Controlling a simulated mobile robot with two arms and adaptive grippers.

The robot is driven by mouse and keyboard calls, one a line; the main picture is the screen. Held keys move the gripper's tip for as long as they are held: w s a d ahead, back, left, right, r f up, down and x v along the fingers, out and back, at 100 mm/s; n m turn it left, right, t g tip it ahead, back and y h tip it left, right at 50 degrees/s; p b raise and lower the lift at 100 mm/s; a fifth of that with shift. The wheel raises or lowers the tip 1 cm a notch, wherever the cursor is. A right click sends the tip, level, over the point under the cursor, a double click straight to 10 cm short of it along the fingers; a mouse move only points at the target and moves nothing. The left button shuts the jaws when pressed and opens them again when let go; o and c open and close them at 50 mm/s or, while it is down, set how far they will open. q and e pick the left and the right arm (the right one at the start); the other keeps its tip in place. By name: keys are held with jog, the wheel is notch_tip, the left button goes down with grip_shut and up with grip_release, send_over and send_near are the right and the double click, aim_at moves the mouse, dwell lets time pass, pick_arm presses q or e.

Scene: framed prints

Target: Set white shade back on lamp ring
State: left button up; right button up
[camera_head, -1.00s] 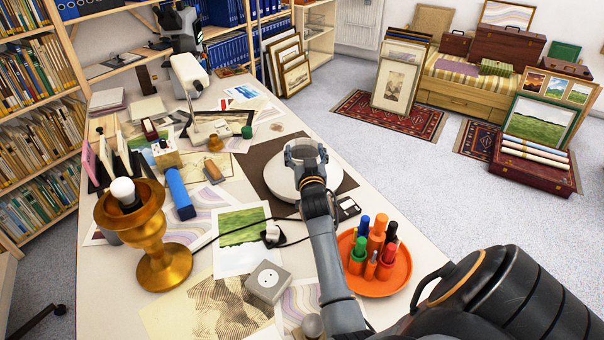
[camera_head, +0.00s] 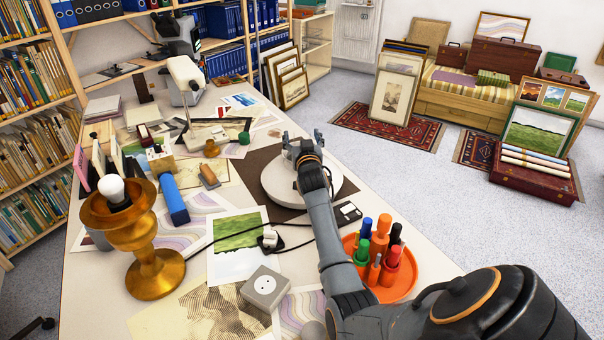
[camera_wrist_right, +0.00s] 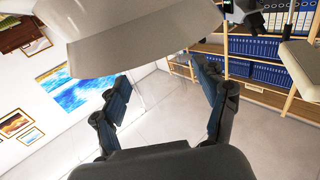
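The white shade (camera_head: 278,184) rests on a dark brown mat (camera_head: 252,168) in the middle of the table. My right arm crosses over it and hides part of it. My right gripper (camera_head: 303,140) is open at the shade's far side. In the right wrist view the shade (camera_wrist_right: 140,45) fills the upper part, close to the parted fingertips (camera_wrist_right: 162,78); whether they touch it I cannot tell. The brass lamp (camera_head: 155,270) stands upright at the table's left, with a bare white bulb (camera_head: 113,190) above its wide top rim (camera_head: 96,218). My left gripper is not in view.
An orange tray (camera_head: 398,290) with several markers stands right of my right forearm.

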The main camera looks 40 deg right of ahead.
grip_shut()
jog(key=shift+r, duration=0.1)
jog(key=shift+r, duration=0.1)
